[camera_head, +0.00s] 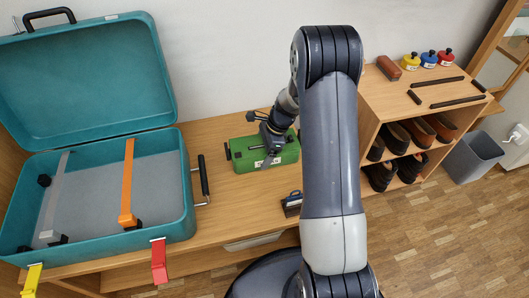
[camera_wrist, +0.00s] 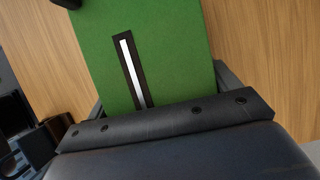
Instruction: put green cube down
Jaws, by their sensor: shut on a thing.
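The green cube (camera_head: 255,154) looks like an oblong green box with black end pieces. It is over the wooden desk in the middle of the head view, right of the suitcase. My gripper (camera_head: 270,148) reaches down onto it from above and is shut on it. In the wrist view the green face (camera_wrist: 171,45) fills the middle, with a black-framed white strip on it. My gripper (camera_wrist: 165,92) shows there along the lower edge, its fingers partly hidden. I cannot tell whether the box touches the desk.
An open teal suitcase (camera_head: 188,215) with orange and grey straps stands at left. A small dark object (camera_head: 291,204) lies near the desk's front edge. A shelf (camera_head: 371,125) with shoes and small coloured pots stands right, beside a grey bin (camera_head: 472,158). Desk shows bare behind the box.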

